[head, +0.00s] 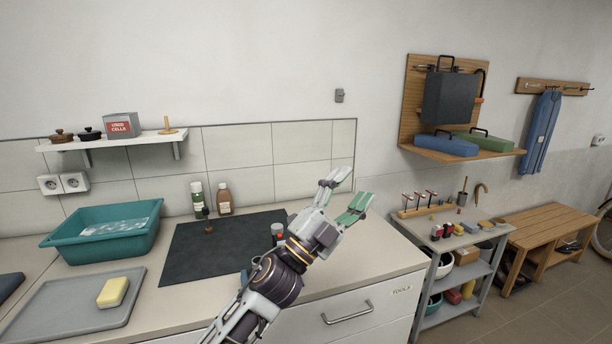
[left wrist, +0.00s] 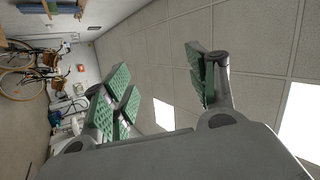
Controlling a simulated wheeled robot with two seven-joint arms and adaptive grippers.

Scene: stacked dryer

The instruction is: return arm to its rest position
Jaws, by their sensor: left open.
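My left gripper (head: 345,196) is raised above the right end of the worktop in the head view. Its green-padded fingers are spread apart, with nothing between them, and point up and to the right. In the left wrist view the same open fingers (left wrist: 165,90) show against the ceiling panels, with the room turned on its side. My left arm comes in from the bottom of the head view, in front of the drawer front and worktop edge. My right gripper is in neither view.
The worktop (head: 180,290) holds a teal basin (head: 105,236), a grey tray (head: 62,318) with a yellow sponge (head: 113,292), a dark mat (head: 205,258) and two bottles. A grey shelf cart (head: 455,273) and a wooden bench (head: 560,222) stand to the right. A wall shelf (head: 110,143) hangs above.

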